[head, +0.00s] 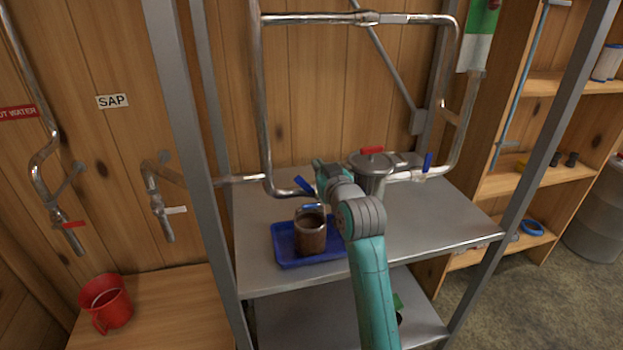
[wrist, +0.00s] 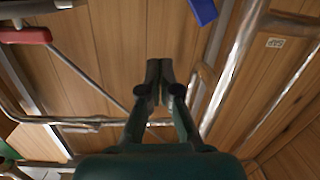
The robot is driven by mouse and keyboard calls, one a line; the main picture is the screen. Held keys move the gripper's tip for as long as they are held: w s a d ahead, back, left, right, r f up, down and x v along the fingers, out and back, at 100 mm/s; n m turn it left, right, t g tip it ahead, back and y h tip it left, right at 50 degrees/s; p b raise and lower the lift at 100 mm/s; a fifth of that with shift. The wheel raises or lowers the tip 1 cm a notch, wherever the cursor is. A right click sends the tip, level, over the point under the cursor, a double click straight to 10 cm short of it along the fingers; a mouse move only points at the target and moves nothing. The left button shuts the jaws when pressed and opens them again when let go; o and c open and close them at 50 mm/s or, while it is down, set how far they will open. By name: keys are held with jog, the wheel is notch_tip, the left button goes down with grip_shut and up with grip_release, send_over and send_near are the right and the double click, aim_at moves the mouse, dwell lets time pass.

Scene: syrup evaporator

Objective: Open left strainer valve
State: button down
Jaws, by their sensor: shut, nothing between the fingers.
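The left strainer valve's blue handle (head: 304,186) is on the pipe left of the metal strainer (head: 371,180), slanting down to the right. Another blue handle (head: 428,162) is on the pipe right of the strainer. My gripper (wrist: 158,85) is shut and empty, its fingers together in the wrist view. A blue handle (wrist: 201,10), probably the left one, is beyond the fingertips at the top edge there, apart from them. In the head view my wrist is just right of the left handle, and the fingertips cannot be made out.
A brown mug (head: 310,234) stands in a blue tray (head: 292,262) on the metal shelf, close below my wrist. Bent metal pipes (head: 262,100) rise behind. Rack posts (head: 186,130) stand at left and right. The shelf's right part is bare.

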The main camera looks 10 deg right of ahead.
aim_at(303, 182)
jog(key=s+d+f+m+y, duration=0.15)
jog(key=s+d+m, duration=0.25)
jog(key=s+m, duration=0.4)
jog(key=w+a+f+m, duration=0.1)
jog(key=w+a+f, duration=0.1)
jog(key=w, duration=0.3)
jog(key=w+a+f+m+g, duration=0.1)
jog(key=w+a, duration=0.2)
jog(key=w, duration=0.2)
jog(key=shift+w+f+y, duration=0.2)
jog(key=shift+f+y, duration=0.15)
jog(key=shift+a+f+n, duration=0.1)
jog(key=shift+a+n, duration=0.2)
jog(key=shift+a, duration=0.05)
jog(key=shift+a+f+n+g+h, duration=0.15)
jog(key=shift+a+n+h, duration=0.05)
jog(key=shift+a+n, duration=0.25)
jog(key=shift+a+f+n+g+h, duration=0.2)
jog(key=shift+a+n, duration=0.1)
jog(key=shift+n, duration=0.25)
jog(key=n, duration=0.1)
jog(key=a+f+n+h, duration=0.1)
jog(key=shift+a+f+n, duration=0.15)
jog(key=shift+a+n, duration=0.15)
jog(key=shift+a+f+n+h, duration=0.25)
jog(key=shift+f+n, duration=0.15)
jog(key=shift+n, duration=0.15)
jog(key=shift+a+f+n+h, duration=0.25)
jog(key=shift+f+n, duration=0.1)
jog(key=shift+n, duration=0.2)
